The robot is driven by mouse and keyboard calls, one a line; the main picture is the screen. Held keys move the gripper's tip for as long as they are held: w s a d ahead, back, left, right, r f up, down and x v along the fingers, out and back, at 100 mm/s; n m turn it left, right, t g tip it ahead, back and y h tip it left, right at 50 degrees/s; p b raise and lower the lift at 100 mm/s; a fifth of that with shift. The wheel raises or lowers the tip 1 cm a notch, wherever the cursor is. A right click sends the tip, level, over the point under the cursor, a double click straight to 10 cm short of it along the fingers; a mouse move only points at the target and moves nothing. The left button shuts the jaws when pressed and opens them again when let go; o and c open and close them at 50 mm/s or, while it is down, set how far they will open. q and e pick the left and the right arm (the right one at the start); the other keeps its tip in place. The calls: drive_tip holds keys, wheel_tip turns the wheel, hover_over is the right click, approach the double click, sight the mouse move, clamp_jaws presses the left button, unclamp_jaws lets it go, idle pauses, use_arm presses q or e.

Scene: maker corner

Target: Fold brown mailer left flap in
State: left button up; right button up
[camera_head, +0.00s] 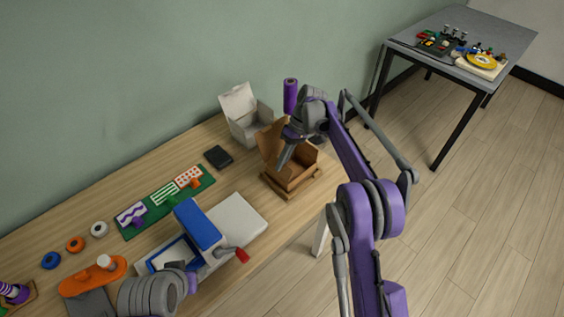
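The brown mailer (303,181) is a small open cardboard box near the right end of the wooden table. A brown panel (269,141) stands up at its back left. My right gripper (284,155) reaches down over the mailer's left side, with a grey finger close to that side. I cannot tell whether it touches the flap or whether its fingers are apart. The gripper and wrist hide part of the left flap and back of the box. My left gripper's fingers do not show.
An open white box (246,125) stands behind the mailer. A purple roll (290,96) rises behind my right wrist. Another table (450,38) stands far right.

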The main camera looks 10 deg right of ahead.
drive_tip(key=o, duration=0.4)
drive_tip(key=p+v, duration=0.2)
drive_tip(key=v, duration=0.9)
drive_tip(key=shift+s, duration=0.15)
